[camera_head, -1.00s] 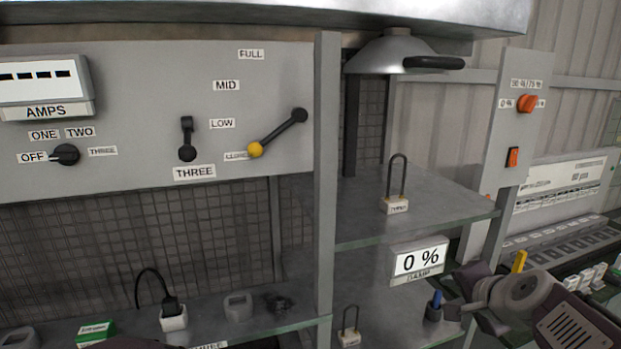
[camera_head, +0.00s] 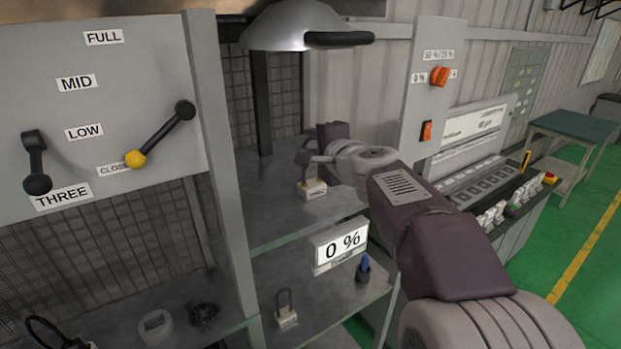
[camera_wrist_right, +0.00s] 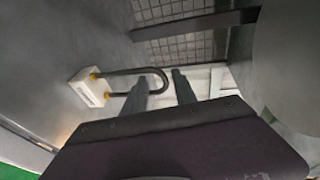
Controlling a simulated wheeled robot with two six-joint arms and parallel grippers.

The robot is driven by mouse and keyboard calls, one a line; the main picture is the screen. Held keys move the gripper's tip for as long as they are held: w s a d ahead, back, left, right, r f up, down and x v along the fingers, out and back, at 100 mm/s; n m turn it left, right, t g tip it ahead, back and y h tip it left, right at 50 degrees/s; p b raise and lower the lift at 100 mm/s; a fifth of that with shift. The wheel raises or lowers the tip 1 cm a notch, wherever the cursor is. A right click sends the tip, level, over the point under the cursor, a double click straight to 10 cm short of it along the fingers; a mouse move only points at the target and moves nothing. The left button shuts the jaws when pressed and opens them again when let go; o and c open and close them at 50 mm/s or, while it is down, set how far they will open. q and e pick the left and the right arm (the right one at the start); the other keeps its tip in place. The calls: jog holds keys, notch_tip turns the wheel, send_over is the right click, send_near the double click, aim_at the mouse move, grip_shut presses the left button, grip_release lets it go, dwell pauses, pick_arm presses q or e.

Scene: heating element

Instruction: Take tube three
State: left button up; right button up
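A U-shaped dark tube with a white labelled base (camera_head: 314,189) stands on the upper shelf. Its label is too small to read. In the right wrist view the white base (camera_wrist_right: 89,91) is at left, and the dark loop reaches toward the fingers. A similar tube (camera_head: 287,315) stands on the lower shelf. My left gripper is not in view.
A lamp-like metal hood (camera_head: 305,28) with a black handle hangs above the upper shelf (camera_head: 265,217). A grey post (camera_head: 222,170) stands left of it. A "0 %" display (camera_head: 341,244) is on the shelf's front edge. A blue-topped item (camera_head: 363,268) is below.

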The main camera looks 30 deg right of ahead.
jog(key=shift+p+x, duration=0.35)
jog(key=shift+x, duration=2.3)
jog(key=shift+r, duration=0.2)
jog(key=c, duration=0.5)
jog(key=shift+s+a+r, duration=0.1)
jog(key=shift+s, duration=0.2)
grip_shut()
jog(key=shift+w, duration=0.1)
